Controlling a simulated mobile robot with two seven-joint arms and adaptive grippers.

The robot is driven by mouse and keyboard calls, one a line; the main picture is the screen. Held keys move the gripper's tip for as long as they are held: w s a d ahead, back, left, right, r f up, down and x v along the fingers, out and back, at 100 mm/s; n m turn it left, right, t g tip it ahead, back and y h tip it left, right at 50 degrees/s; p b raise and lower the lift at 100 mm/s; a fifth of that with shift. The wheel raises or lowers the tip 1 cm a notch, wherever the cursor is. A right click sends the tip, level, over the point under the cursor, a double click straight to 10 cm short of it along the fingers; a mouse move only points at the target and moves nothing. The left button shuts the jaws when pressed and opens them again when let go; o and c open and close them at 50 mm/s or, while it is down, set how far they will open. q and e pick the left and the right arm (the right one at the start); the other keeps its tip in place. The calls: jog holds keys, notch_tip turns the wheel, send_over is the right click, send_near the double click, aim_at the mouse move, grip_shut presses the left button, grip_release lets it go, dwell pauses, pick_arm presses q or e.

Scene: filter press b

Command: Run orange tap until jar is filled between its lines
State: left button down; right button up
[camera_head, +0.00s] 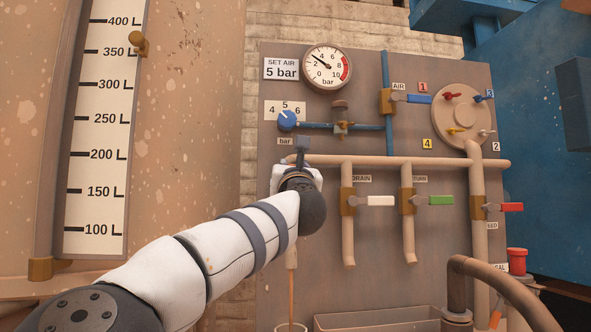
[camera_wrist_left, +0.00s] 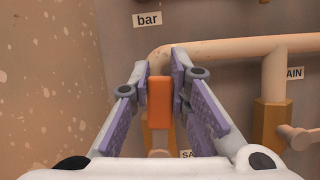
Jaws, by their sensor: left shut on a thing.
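The orange tap handle (camera_wrist_left: 159,104) sits between the purple pads of my left gripper (camera_wrist_left: 160,85) in the left wrist view. The gripper is shut on it. In the head view my left gripper (camera_head: 302,152) is at the left end of the horizontal pipe, and my wrist hides the orange tap. Below my wrist a thin tan stream (camera_head: 291,295) comes down from a pale spout (camera_head: 291,258). It falls to the jar (camera_head: 291,328), whose rim alone shows at the bottom edge. The jar's lines and level are out of view. My right gripper is not in view.
White (camera_head: 380,201), green (camera_head: 440,200) and red (camera_head: 511,207) taps are to the right on the panel. A tray (camera_head: 375,320) lies below them, beside a curved brown pipe (camera_head: 500,283). A litre scale (camera_head: 97,130) stands at left, a pressure gauge (camera_head: 327,68) above.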

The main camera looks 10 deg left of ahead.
pick_arm(q)
jog(key=shift+a+r+n, duration=0.1)
jog(key=shift+a+n, duration=0.1)
jog(key=shift+n, duration=0.1)
jog(key=c, duration=1.5)
grip_release()
jog(key=shift+s+d, duration=0.1)
jog(key=shift+d, duration=0.05)
jog(key=shift+v, duration=3.7)
